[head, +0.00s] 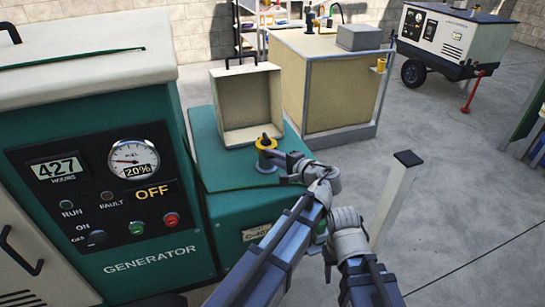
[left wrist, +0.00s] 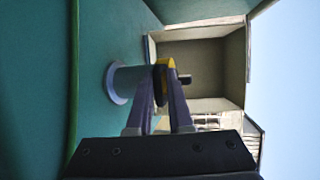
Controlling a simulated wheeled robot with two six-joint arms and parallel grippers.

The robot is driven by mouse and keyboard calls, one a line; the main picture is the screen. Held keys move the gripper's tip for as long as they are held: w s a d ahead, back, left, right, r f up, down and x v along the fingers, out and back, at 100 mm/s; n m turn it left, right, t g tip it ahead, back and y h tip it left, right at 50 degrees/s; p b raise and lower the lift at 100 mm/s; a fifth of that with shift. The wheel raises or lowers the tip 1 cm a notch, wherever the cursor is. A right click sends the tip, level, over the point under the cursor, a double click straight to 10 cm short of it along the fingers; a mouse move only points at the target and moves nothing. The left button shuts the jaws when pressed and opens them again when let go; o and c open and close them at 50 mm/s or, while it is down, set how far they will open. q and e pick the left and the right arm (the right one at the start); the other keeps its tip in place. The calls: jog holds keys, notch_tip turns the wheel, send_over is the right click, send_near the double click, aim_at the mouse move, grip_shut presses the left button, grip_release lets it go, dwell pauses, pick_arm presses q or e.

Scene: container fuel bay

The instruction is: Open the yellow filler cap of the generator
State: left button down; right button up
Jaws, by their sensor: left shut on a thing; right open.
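The yellow filler cap (head: 266,143), with a dark knob on top, sits on the short filler neck (head: 265,163) of the generator's green top. My left gripper (head: 279,158) reaches it from the right and is shut on it. In the left wrist view the cap (left wrist: 165,70) is between the fingertips (left wrist: 165,88), at the end of the grey-blue neck (left wrist: 128,80). Whether the cap has turned cannot be told. A second arm link of mine shows lower right, but no right fingers are visible. The generator panel (head: 105,195) reads 20% fuel and OFF.
A cream open-fronted box (head: 245,115) with a black handle stands just behind the cap. A tan cabinet (head: 335,85) is behind it. A pale post (head: 395,190) with a dark top stands right of my arm.

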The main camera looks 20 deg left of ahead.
pick_arm(q)
jog(key=shift+f, duration=0.15)
dwell(0.5)
jog(key=w+a+r+m+g+h+p, duration=0.1)
jog(key=r+g+h+p, duration=0.1)
jog(key=p, duration=0.6)
jog(key=w+a+r+g+h+p, duration=0.1)
jog(key=w+r+g+h+p, duration=0.1)
jog(key=p, duration=0.6)
jog(key=w+a+r+m+g+h+p, duration=0.1)
jog(key=w+r+g+h+p, duration=0.1)
jog(key=r+p, duration=0.4)
jog(key=shift+m+g+h+p, duration=0.3)
jog(key=shift+g+h+p, duration=0.3)
jog(key=shift+g+p, duration=0.5)
jog(key=shift+w+a+p, duration=0.2)
jog(key=shift+w+p, duration=0.05)
jog(key=shift+p, duration=0.1)
jog(key=w+a, duration=0.4)
jog(key=w, duration=0.2)
jog(key=shift+a+r, duration=0.2)
jog(key=shift+w, duration=0.1)
